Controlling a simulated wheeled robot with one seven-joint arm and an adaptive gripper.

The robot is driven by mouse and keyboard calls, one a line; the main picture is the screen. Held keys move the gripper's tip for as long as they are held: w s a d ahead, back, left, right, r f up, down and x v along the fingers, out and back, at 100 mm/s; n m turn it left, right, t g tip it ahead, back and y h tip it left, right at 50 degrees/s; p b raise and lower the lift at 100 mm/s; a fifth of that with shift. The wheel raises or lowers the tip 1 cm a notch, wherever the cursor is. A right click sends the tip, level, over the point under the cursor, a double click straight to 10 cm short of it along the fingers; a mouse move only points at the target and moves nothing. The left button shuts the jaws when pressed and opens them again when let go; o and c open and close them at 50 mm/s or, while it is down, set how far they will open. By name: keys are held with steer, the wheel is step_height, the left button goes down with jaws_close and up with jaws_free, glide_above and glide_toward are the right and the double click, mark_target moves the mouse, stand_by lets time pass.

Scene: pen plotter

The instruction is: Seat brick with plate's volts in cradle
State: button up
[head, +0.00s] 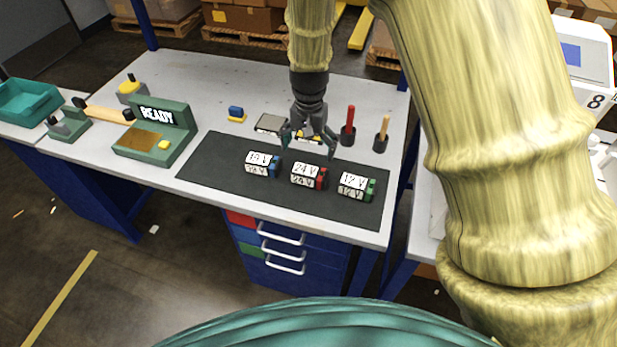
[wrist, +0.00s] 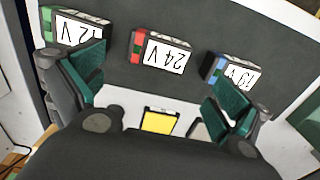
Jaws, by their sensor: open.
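Three black bricks with white labels stand in a row on the dark mat (head: 220,165). The brick with the blue end (head: 262,163) seems to read 19 V, the red-ended brick (head: 309,175) reads 24 V, and the green-ended brick (head: 356,186) reads 12 V. My gripper (head: 309,146) is open and empty above the mat's back edge, behind the bricks. The wrist view shows the red-ended brick (wrist: 163,52) beyond and between its fingers. A green stand with a READY sign (head: 155,135), probably the cradle, is at left. No plate with readable volts shows.
A grey flat piece (head: 270,123) lies left of my gripper. A yellow-faced piece (wrist: 159,121) lies below it. Red-handled (head: 349,125) and wooden-handled (head: 382,135) tools stand at right.

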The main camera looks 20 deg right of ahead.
mark_target(310, 171)
steer(key=f, duration=0.3)
steer(key=shift+d+f+p, duration=0.2)
steer(key=shift+f+p, duration=0.05)
steer(key=shift+p, duration=0.15)
steer(key=shift+w+f+p, duration=0.2)
steer(key=shift+f+p, duration=1.05)
steer(key=shift+f, duration=2.35)
steer(key=shift+c, duration=0.4)
steer(key=c, duration=0.8)
steer(key=shift+r, duration=0.1)
steer(key=shift+c, duration=0.2)
